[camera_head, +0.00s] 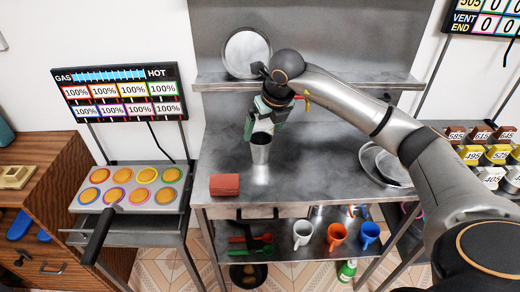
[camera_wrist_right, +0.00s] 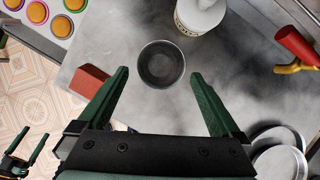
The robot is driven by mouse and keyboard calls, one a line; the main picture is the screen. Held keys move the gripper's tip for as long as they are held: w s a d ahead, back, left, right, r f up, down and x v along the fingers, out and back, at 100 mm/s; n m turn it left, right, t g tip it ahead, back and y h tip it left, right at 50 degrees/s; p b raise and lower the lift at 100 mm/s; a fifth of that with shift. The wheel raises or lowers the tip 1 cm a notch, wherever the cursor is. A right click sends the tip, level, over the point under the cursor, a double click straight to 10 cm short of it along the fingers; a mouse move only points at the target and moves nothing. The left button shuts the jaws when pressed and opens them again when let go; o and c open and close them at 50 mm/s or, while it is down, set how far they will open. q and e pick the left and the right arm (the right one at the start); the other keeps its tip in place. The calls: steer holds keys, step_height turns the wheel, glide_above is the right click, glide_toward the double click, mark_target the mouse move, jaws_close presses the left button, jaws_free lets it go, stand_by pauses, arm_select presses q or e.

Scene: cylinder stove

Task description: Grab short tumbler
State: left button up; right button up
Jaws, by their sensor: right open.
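The short tumbler, a dark grey metal cup (camera_head: 260,152), stands upright on the steel counter (camera_head: 320,150). In the right wrist view I look down into its round mouth (camera_wrist_right: 161,64). My right gripper (camera_head: 264,122) is open above and behind it in the head view. In the wrist view its green fingers (camera_wrist_right: 160,75) lie to either side of the tumbler's near edge, with nothing held. My left gripper (camera_wrist_right: 25,146) shows small at the lower left of the wrist view, its fingers apart and empty.
A white container (camera_wrist_right: 199,14) stands close beyond the tumbler. A reddish-brown block (camera_head: 224,184) lies left of it. Metal plates (camera_head: 385,165) lie on the right. A red object (camera_wrist_right: 296,44) is at the wrist view's right. Mugs (camera_head: 336,235) stand on the lower shelf.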

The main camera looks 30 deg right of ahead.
mark_target(261, 137)
steer(key=x, duration=0.5)
steer(key=shift+w+f, duration=0.15)
steer(key=c, duration=1.2)
